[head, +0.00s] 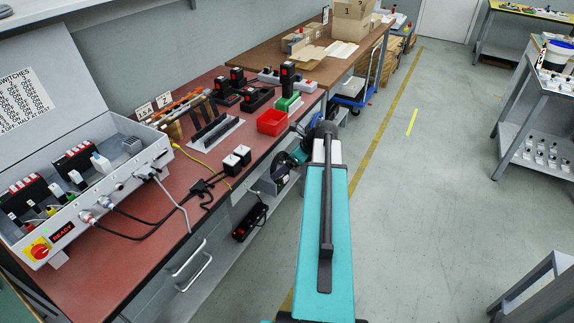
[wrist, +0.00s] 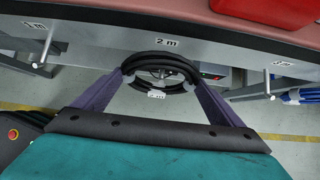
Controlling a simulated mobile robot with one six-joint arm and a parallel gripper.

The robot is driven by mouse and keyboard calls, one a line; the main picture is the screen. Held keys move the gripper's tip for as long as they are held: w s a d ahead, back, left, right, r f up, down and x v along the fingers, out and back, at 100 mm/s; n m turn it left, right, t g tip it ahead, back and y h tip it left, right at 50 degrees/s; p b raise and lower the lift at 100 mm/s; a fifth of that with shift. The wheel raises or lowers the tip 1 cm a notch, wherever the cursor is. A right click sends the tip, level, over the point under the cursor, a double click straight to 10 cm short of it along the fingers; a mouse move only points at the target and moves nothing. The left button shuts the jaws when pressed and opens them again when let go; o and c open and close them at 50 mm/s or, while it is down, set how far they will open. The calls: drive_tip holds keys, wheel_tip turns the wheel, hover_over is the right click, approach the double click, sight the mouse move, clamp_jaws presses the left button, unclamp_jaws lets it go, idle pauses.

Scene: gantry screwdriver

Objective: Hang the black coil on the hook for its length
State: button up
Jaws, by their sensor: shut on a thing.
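In the wrist view, the black coil (wrist: 160,60) is a ring of several dark loops between the two purple fingers of my gripper (wrist: 162,76), which is shut on it. A small white tag (wrist: 156,95) shows at the coil's lower side; its print is blurred but seems to read 2 m. The coil is just below the grey rail (wrist: 110,48) and its label "2 m" (wrist: 167,43). Any hook behind the coil is hidden, and I cannot tell whether the coil touches one.
A left hook (wrist: 38,66) sticks out under the label "1 m" (wrist: 35,25). A right hook (wrist: 268,85) stands under another label (wrist: 284,63), with a blue coil (wrist: 305,96) near it. The red-topped bench (head: 130,211) runs along the left; grey floor (head: 430,200) to the right is clear.

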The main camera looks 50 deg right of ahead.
drive_tip(key=shift+w+f+p, duration=0.2)
drive_tip(key=shift+f+p, duration=0.05)
drive_tip(key=shift+p, duration=0.1)
idle(0.6)
drive_tip(key=o, duration=0.9)
drive_tip(key=p+v, duration=0.1)
drive_tip(key=v, duration=1.2)
drive_tip(key=shift+s+r, duration=0.3)
